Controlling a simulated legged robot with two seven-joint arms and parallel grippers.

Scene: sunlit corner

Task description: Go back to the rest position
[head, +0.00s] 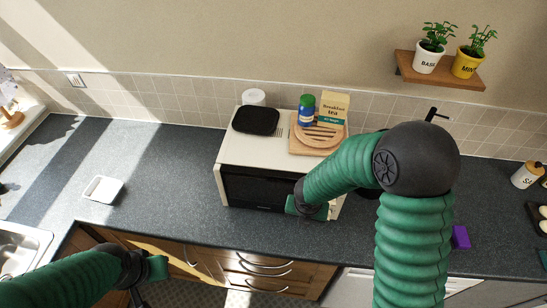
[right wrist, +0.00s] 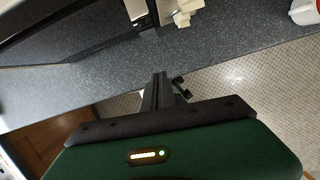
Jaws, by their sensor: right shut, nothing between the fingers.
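My right arm reaches across the counter to the front of the white microwave (head: 228,150). Its green wrist is at the microwave's lower right front, and its fingers are hidden in the head view. In the right wrist view my right gripper (right wrist: 160,88) is shut and empty, over the counter's front edge. The dark microwave door (right wrist: 90,35) lies beyond it at the upper left. My left gripper (head: 140,288) is low at the left, in front of the wooden cabinets; its fingers are too small and dark to read.
The microwave carries a black item (head: 256,120), a wooden board (head: 305,148), a green-capped jar (head: 306,108) and a tea box (head: 334,105). A white dish (head: 103,189) lies on the left counter (head: 165,165). A purple block (head: 460,237) is right of my right arm. The counter's left stretch is mostly clear.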

